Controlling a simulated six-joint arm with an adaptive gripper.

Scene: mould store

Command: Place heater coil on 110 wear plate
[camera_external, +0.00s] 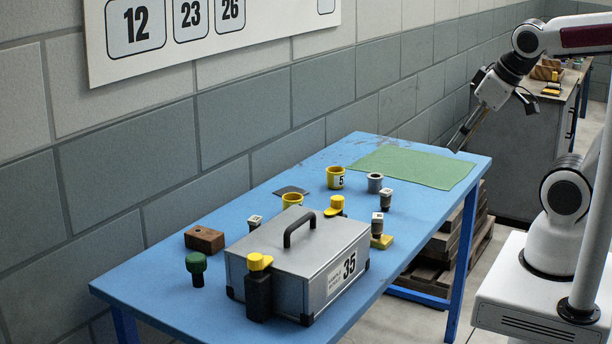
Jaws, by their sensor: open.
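My gripper (460,142) is open and empty, pointing down and left above the right end of the blue table, near the green mat. No part is plainly readable as the heater coil. A short grey hollow cylinder (375,182) stands near the mat's left edge and is a possible match. No "110" mark can be read. A thin dark plate (287,190) lies flat near the wall side, and a small yellow plate (386,241) lies near the front edge beside a labelled post; I cannot tell which is the wear plate.
A large grey case (270,258) marked 35 stands at the table's front with its handle up. Yellow cups (335,180), small labelled posts (385,197), a brown block (204,239) and a green knob (196,264) stand around it. The green mat (415,165) is bare.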

